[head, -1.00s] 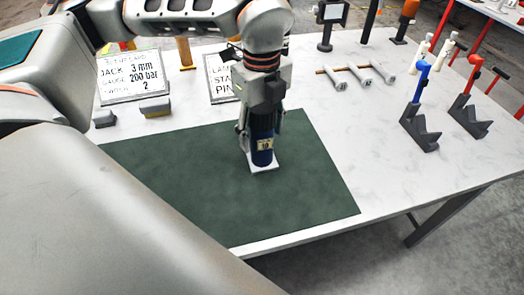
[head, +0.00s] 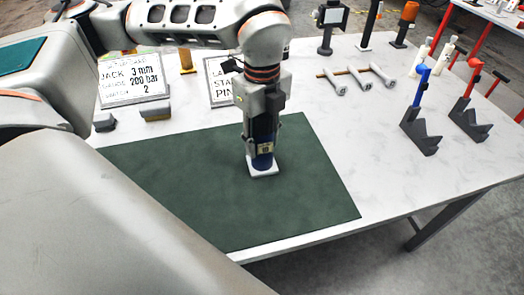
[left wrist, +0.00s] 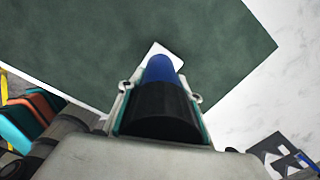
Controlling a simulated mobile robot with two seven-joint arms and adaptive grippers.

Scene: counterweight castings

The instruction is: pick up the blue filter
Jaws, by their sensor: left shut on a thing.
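The blue filter (head: 263,160) is an upright blue cylinder with a pale label and a dark upper part. It is at a small white square plate (head: 264,173) on the green mat (head: 200,195); I see no clear gap under it. My left gripper (head: 262,148) points down from above, shut on the filter, and hides much of its upper part. In the left wrist view the filter (left wrist: 160,72) runs between the two fingers (left wrist: 160,95), over a corner of the white plate (left wrist: 166,48). My right gripper is not in view.
Two sign boards (head: 131,79) and small grey blocks (head: 155,115) stand behind the mat. Grey rods (head: 356,78) lie on a holder at the back. Blue-topped (head: 419,125) and red-topped (head: 466,112) stands are on the right. The mat around the filter is clear.

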